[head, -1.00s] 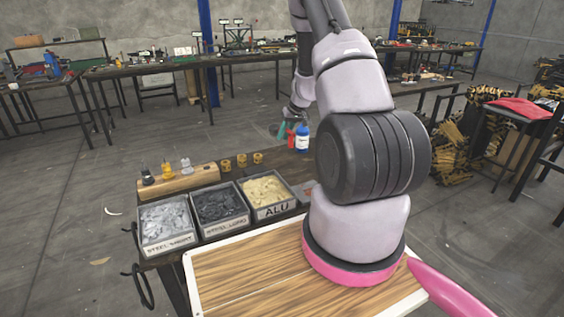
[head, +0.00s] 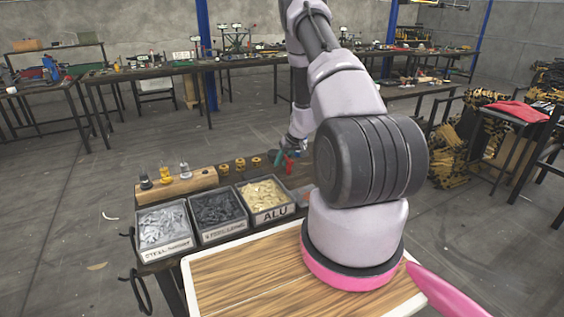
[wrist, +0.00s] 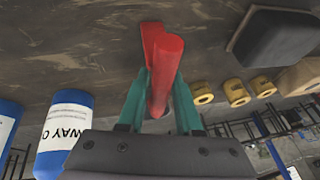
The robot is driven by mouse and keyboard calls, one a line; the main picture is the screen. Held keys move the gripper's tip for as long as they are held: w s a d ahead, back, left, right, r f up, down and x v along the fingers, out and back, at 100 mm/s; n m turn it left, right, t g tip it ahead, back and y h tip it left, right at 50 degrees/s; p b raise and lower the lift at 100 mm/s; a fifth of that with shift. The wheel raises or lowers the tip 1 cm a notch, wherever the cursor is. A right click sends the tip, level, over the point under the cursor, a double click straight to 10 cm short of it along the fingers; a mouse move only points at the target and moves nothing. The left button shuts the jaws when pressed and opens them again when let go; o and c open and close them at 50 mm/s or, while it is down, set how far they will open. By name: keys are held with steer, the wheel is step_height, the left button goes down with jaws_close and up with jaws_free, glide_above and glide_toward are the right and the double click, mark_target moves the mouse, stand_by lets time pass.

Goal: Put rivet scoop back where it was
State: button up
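My gripper (wrist: 160,105), with teal fingers, is shut on a red object that seems to be the rivet scoop (wrist: 163,60). The scoop's red part sticks out past the fingertips toward the dark tabletop (wrist: 85,40); whether it touches the top is unclear. In the head view my gripper (head: 282,160) and the red scoop (head: 288,167) are low over the back right of the bench, behind the ALU bin (head: 272,214). My arm hides part of that area.
Grey bins of steel rivets (head: 168,252) (head: 222,232) stand left of ALU. Behind them are a wooden block (head: 178,187) with nozzle pieces and several yellow rings (head: 240,164). Blue bottles (wrist: 65,130) stand near my gripper; a black bin corner (wrist: 275,42) is opposite. A wooden board (head: 250,270) lies in front.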

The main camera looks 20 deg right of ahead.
steer(key=shift+o, duration=0.2)
steer(key=v, duration=1.2)
steer(key=s+a+r+y, duration=0.1)
steer(key=s+a+r, duration=0.1)
steer(key=a+r, duration=0.5)
steer(key=s+a+r+m+t, duration=0.1)
steer(key=s+a+r, duration=0.2)
steer(key=r, duration=0.8)
steer(key=s+a+r+y, duration=0.1)
steer(key=s+a+r, duration=0.1)
steer(key=a+r, duration=0.45)
steer(key=s+a+r+m+h, duration=0.1)
steer(key=s+a+r, duration=0.1)
steer(key=s+r, duration=0.4)
steer(key=s+a+r+m+t+h, duration=0.1)
steer(key=s+r, duration=0.6)
steer(key=s, duration=0.9)
steer(key=shift+s+a+r+m+t, duration=0.2)
steer(key=shift+s+a+m+t, duration=0.1)
steer(key=shift+a+m, duration=0.2)
steer(key=shift+w, duration=0.1)
